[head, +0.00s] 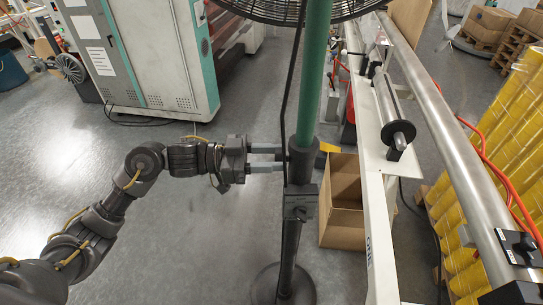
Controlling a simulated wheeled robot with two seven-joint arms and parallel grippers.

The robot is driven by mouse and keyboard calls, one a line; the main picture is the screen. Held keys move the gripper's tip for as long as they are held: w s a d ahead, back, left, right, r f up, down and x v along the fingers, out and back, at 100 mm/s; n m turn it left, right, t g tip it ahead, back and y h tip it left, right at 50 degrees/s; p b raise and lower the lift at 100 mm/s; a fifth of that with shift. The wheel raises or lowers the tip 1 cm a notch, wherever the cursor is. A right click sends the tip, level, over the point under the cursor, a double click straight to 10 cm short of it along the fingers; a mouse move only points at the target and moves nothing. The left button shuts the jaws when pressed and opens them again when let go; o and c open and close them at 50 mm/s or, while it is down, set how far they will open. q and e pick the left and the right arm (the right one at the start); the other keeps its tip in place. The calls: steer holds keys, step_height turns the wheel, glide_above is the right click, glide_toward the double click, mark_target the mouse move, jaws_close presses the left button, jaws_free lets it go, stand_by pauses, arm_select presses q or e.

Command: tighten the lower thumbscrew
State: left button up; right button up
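A green pole (313,80) rises to a fan (290,10) at the top of the head view. A dark collar (303,160) joins it to a dark lower post (290,250). A dark clamp block (300,203) sits on the post below the collar. My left gripper (284,158) points right at the collar. Its two grey fingers are apart, one above the other, with their tips at the collar's left side. I cannot make out a thumbscrew between the tips; the collar area is dark and small. My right gripper is out of view.
A black cable (290,85) hangs along the pole, close to the fingertips. An open cardboard box (343,205) stands right of the post, beside a white machine frame (376,225) with long rollers. A grey cabinet (140,50) stands behind. The floor at left is clear.

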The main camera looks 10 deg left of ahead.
arm_select(q)
steer(key=c, duration=0.4)
steer(key=shift+o, duration=0.2)
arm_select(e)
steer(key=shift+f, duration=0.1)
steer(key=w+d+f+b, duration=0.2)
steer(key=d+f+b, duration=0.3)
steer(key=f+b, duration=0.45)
arm_select(q)
steer(key=m+b, duration=0.1)
steer(key=m, duration=0.7)
steer(key=m+b, duration=0.2)
steer(key=m, duration=0.6)
steer(key=shift+s+f, duration=0.2)
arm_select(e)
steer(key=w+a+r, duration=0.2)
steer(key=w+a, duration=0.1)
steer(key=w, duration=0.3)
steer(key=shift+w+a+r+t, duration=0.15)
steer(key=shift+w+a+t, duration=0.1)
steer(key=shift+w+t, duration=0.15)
